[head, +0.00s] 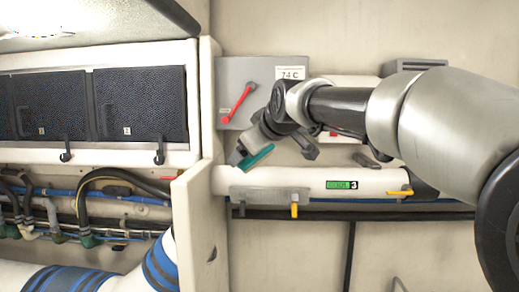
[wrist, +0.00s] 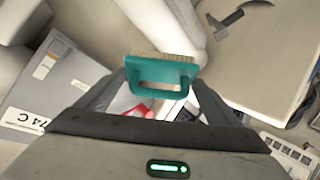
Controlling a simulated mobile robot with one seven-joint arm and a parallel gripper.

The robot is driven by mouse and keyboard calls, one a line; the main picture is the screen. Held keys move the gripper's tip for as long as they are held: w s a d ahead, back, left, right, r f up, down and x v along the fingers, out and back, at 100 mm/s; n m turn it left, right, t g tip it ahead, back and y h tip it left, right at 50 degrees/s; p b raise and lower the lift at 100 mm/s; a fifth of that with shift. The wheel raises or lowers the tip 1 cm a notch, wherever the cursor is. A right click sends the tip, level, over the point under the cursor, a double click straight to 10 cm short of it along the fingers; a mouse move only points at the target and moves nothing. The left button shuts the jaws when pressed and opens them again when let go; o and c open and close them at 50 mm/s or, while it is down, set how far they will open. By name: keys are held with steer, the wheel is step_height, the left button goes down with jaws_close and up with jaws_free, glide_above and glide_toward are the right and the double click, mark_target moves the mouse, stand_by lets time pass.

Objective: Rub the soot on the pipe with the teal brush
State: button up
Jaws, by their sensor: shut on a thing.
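The teal brush (wrist: 158,92) is held crosswise between the fingers of my gripper (wrist: 162,82) in the wrist view, its pale bristles pointing away from my palm. In the head view the brush (head: 257,156) is tilted, just above the left part of the white pipe (head: 318,180). My gripper (head: 247,151) is shut on it there. The pipe also shows in the wrist view (wrist: 178,22), beyond the bristles. I cannot tell whether the bristles touch it. A greyish patch (head: 262,194) shows on the pipe's lower left side; whether it is soot is unclear.
A grey box with a red lever (head: 238,102) is on the wall above the pipe. A pale upright panel (head: 196,215) stands at the pipe's left end. Hoses and dark lockers (head: 140,103) fill the left.

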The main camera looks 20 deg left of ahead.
steer(key=shift+r, duration=0.1)
steer(key=shift+s+d+r+p, duration=0.2)
steer(key=shift+s+r+p, duration=0.1)
steer(key=shift+s+r, duration=0.7)
